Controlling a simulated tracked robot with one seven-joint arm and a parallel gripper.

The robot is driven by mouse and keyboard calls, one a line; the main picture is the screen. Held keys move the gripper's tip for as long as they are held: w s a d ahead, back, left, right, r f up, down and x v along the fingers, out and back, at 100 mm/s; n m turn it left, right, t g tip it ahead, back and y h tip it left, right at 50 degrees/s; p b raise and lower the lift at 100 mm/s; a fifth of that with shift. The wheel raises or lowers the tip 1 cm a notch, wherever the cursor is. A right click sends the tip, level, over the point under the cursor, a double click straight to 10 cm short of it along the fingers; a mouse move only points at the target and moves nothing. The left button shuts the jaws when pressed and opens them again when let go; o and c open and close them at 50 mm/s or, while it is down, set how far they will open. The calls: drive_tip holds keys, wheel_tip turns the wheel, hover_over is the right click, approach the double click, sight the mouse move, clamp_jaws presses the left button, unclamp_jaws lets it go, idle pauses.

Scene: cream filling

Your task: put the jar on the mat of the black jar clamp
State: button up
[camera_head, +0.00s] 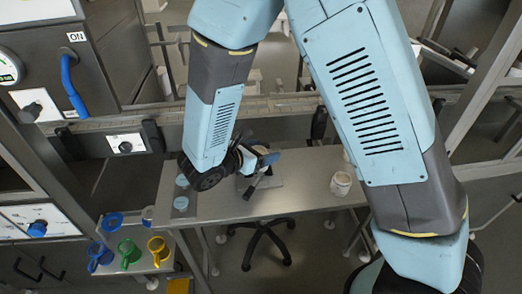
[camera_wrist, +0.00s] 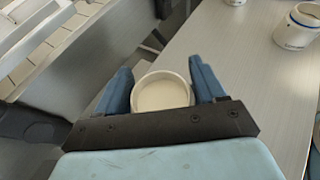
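My gripper (camera_head: 258,154) is over the left half of the grey table in the head view. In the wrist view its two blue fingers (camera_wrist: 162,82) stand on either side of a round, cream-coloured jar (camera_wrist: 162,93) and appear closed on it. The jar's open top faces the camera; its lower part is hidden behind the gripper. In the head view my arm and gripper hide this jar. A black lever, seemingly of the jar clamp (camera_head: 256,184), shows just below my gripper beside a pale flat base (camera_head: 272,182). The clamp's mat cannot be made out clearly.
Another white jar (camera_head: 341,183) stands on the table's right side, also in the wrist view (camera_wrist: 298,27). Coloured mugs (camera_head: 128,252) stand on a lower shelf. The table (camera_head: 300,185) is clear mid-right.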

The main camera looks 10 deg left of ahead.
drive_tip(key=o, duration=0.5)
drive_tip(key=shift+c, duration=0.2)
drive_tip(key=shift+r, duration=0.1)
drive_tip(key=v, duration=1.2)
drive_tip(key=shift+r, duration=0.1)
